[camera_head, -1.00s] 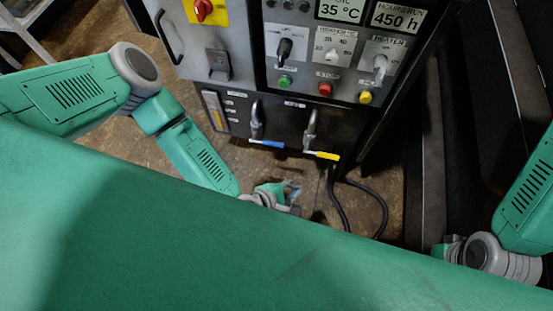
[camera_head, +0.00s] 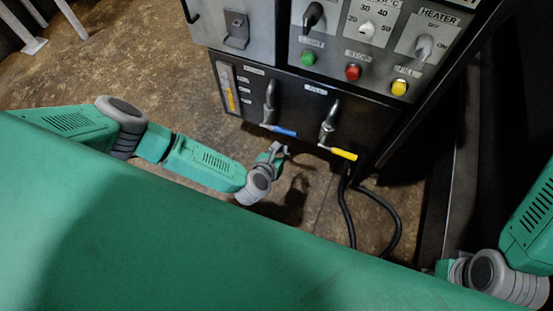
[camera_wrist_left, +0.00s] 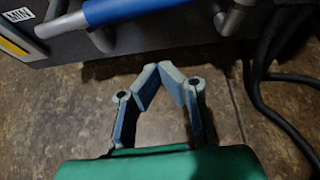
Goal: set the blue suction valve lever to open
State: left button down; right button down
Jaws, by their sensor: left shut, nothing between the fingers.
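The blue suction valve lever (camera_head: 279,130) lies near horizontal at the bottom of the machine's lower panel, under a grey valve pipe. In the left wrist view the blue handle (camera_wrist_left: 112,10) runs across the top edge. My left gripper (camera_head: 281,147) is just below the blue lever in the head view. Its fingertips meet in the left wrist view (camera_wrist_left: 159,68), empty, with a gap showing between them and the handle. My right gripper (camera_head: 444,268) shows only its green base at the lower right; its fingers are hidden behind my body.
A yellow lever (camera_head: 341,153) sits to the right of the blue one on a similar pipe. Black hoses (camera_head: 372,215) hang to the floor right of it. Buttons and knobs fill the panel above. The brown floor (camera_head: 180,85) left of the machine is clear.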

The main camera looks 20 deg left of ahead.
pick_arm(q)
jog(key=w+r, duration=0.2)
jog(key=r, duration=0.1)
jog(key=shift+w, duration=0.15)
pick_arm(e)
jog(key=shift+d+f, duration=0.1)
jog(key=shift+f, duration=0.45)
pick_arm(q)
jog(key=shift+r, duration=0.1)
